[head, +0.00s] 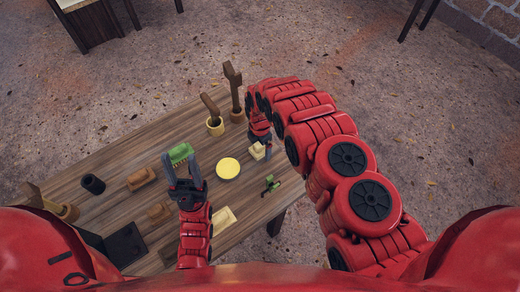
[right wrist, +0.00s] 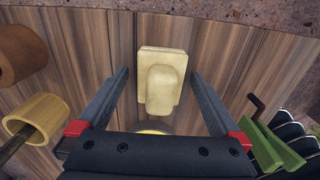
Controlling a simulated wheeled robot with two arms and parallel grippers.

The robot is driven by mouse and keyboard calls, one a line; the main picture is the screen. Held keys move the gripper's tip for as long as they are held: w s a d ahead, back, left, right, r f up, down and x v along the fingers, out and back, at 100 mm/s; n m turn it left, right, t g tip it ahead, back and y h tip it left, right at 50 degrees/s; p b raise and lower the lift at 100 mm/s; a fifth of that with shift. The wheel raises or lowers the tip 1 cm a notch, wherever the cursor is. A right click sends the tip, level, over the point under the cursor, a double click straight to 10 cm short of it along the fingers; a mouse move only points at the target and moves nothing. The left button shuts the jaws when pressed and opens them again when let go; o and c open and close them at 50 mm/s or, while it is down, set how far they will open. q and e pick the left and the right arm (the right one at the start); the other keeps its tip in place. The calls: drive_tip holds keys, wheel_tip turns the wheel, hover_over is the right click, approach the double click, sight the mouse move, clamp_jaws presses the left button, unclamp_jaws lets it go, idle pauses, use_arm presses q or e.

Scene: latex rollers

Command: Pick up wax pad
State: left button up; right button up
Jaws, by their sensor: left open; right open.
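A cream pad with a raised rounded grip, which looks like the wax pad (head: 257,152), lies on the wooden table near its far right edge. In the right wrist view the wax pad (right wrist: 162,85) lies between the fingers of my right gripper (right wrist: 160,76). These fingers are open, with a gap on both sides of the pad. In the head view my right gripper (head: 260,142) is over the pad and partly hides it. My left gripper (head: 181,161) is open, left of the yellow disc, by a green brush (head: 180,152). I cannot tell whether it touches the brush.
A yellow disc (head: 228,168) lies close to the pad. Two cups with wooden handles (head: 215,125) stand at the far edge. A green clamp-like tool (head: 270,185) and a pale tray (head: 223,220) lie nearer. Brown blocks (head: 141,178) and a dark cylinder (head: 93,184) are on the left.

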drive_tip(key=shift+s+r, duration=0.1)
drive_tip(key=shift+r, duration=0.05)
drive_tip(key=shift+c, duration=1.4)
drive_tip(key=c, duration=1.1)
